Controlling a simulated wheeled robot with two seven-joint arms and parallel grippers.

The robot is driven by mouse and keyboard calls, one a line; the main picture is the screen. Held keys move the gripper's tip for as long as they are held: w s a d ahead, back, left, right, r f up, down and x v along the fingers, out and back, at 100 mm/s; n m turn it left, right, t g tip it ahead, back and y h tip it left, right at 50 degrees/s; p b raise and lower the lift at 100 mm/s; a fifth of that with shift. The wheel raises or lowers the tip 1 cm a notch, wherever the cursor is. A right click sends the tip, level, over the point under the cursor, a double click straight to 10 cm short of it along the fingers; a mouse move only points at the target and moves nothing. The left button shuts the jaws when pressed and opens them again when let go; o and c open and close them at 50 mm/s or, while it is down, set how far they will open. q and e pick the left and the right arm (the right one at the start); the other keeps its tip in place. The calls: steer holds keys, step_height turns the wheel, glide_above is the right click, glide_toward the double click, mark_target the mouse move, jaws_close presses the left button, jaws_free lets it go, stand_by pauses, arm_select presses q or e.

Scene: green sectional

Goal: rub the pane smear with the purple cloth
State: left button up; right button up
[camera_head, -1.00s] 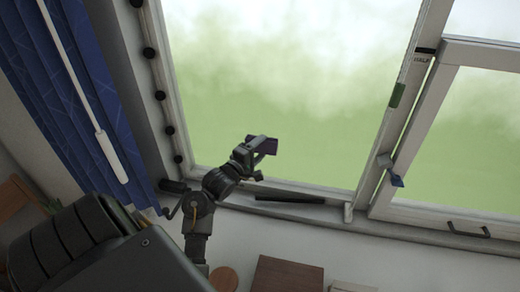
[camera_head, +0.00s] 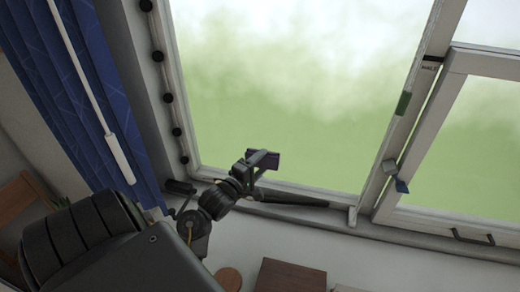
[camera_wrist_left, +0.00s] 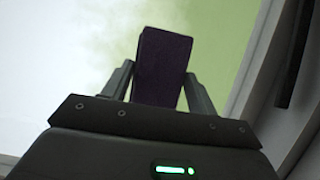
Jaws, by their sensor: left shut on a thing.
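The purple cloth (camera_head: 265,159) is a small dark folded piece held in my left gripper (camera_head: 257,163), near the lower left part of the window pane (camera_head: 290,120). In the left wrist view the cloth (camera_wrist_left: 162,68) stands up between the two fingers of the left gripper (camera_wrist_left: 158,88), which is shut on it. The pane (camera_wrist_left: 75,55) shows behind it, white to the left and green to the right. I cannot tell whether the cloth touches the glass. I cannot make out a distinct smear against the hazy white and green pane. My right gripper is not in view.
A blue curtain (camera_head: 75,110) hangs at the left beside a white rod (camera_head: 118,155). The window sill (camera_head: 300,212) runs below the pane. A second framed window (camera_head: 470,150) with a dark handle (camera_head: 472,236) is at the right. A brown box-like thing (camera_head: 290,275) lies below.

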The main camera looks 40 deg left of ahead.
arm_select(q)
steer(key=shift+s, duration=0.1)
steer(key=shift+s+d, duration=0.4)
steer(key=shift+s, duration=0.25)
steer(key=shift+s+d, duration=0.35)
steer(key=shift+s, duration=0.25)
steer(key=shift+w, duration=0.1)
